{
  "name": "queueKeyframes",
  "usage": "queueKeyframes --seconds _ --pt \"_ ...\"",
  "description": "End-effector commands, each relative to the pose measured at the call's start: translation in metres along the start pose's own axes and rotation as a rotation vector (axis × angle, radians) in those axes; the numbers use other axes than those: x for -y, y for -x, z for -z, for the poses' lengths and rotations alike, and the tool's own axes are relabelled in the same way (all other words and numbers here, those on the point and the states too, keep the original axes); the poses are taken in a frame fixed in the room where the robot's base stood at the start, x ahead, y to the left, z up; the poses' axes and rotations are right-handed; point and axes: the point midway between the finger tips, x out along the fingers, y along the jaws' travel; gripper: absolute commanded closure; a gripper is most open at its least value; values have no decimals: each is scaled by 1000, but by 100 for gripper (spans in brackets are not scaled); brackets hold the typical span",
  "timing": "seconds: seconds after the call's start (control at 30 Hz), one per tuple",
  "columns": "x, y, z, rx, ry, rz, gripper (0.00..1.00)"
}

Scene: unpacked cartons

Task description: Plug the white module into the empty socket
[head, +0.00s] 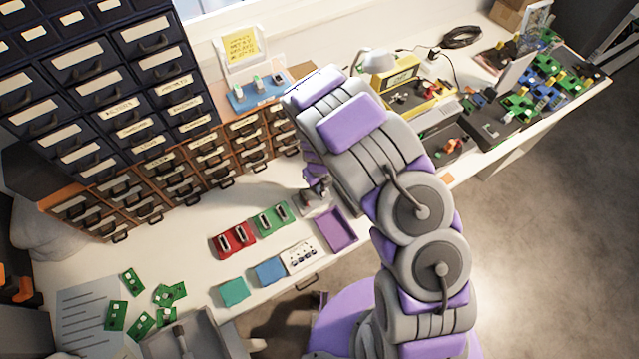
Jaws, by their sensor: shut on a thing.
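My gripper (316,188) is low over the bench, just right of the green block (273,219). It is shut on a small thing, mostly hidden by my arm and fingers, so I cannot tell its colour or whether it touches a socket. The red block (233,240) and green block each carry two pale-rimmed upright parts. A white block with dark round marks (300,257) lies nearer the bench's front edge. I cannot tell for certain which thing is the white module. The empty socket cannot be made out; the area under my gripper is partly covered.
A purple tray (349,235) is right of my gripper. Blue (270,271) and teal (235,292) blocks lie along the front. Drawer cabinets (130,90) stand behind left. Green circuit boards (117,315) lie front left. Electronics (520,105) crowd the right bench.

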Motion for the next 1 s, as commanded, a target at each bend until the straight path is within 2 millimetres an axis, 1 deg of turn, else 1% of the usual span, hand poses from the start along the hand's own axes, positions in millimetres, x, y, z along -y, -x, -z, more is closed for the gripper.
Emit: queueKeyframes --seconds 0.7,0.73,1.0 --pt "0 -5 0 0 0 0 100" --pt "0 -5 0 0 0 0 84" --pt "0 -5 0 0 0 0 58"
